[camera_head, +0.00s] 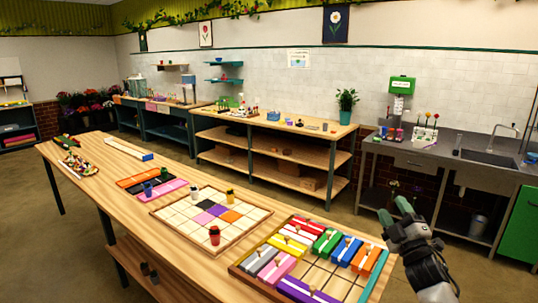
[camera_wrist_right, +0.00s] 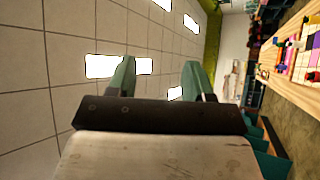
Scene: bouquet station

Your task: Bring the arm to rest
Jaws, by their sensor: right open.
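My right gripper (camera_head: 393,210) is raised at the right of the head view, beside the right end of the long wooden table (camera_head: 120,188). Its green fingers are apart and nothing is between them. In the right wrist view the open fingers (camera_wrist_right: 160,80) point toward the ceiling, with only ceiling tiles and lights behind them. My left gripper is in neither view.
A wooden tray (camera_head: 238,268) of coloured blocks lies at the table's near right end, close to my right arm. A grid board (camera_head: 165,213) with small cups lies left of it. A grey sink counter (camera_head: 455,160) stands behind. Floor between is clear.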

